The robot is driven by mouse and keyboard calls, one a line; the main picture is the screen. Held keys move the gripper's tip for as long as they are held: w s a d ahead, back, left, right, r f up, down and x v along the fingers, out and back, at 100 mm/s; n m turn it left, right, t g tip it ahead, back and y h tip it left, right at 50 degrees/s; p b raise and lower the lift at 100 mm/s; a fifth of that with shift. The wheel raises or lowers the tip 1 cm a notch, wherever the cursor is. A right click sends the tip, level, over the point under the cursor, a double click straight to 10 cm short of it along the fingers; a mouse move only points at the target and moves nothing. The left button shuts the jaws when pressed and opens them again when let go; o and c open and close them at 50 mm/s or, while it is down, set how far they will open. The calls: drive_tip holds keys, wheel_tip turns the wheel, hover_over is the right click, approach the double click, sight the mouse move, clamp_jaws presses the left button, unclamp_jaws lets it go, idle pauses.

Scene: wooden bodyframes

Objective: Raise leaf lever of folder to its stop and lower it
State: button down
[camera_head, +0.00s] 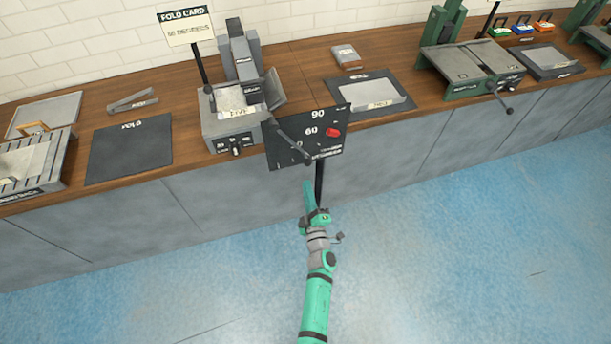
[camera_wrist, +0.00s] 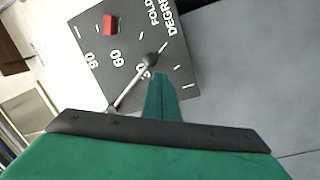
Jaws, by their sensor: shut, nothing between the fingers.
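The folder (camera_head: 222,129) is a grey machine on the wooden counter with a sheet in it. Its leaf lever (camera_head: 290,140) is a thin dark rod with a round knob, slanting down to the right in front of a dark angle plate (camera_head: 282,150). The plate carries marks 90 and 60 and a red stop block (camera_head: 333,132). In the wrist view, the lever knob (camera_wrist: 151,60) lies just beyond my fingertips (camera_wrist: 160,78). My green gripper (camera_head: 308,186) is shut and empty, below the knob; whether it touches is unclear. The red stop block (camera_wrist: 109,25) sits near the 90 and 60 marks.
A FOLD CARD sign (camera_head: 186,26) stands behind the folder. A dark FOLD mat (camera_head: 129,148) lies to its left and a dark tray with a sheet (camera_head: 368,96) to its right. A green machine (camera_head: 470,62) stands further right. The blue floor in front is clear.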

drive_tip(key=s+f+n+g+y, duration=0.1)
drive_tip(key=s+f+n, duration=0.3)
drive_tip(key=n, duration=1.1)
drive_tip(key=w+a+r, duration=0.1)
drive_tip(key=w+r, duration=0.3)
drive_tip(key=w, duration=0.6)
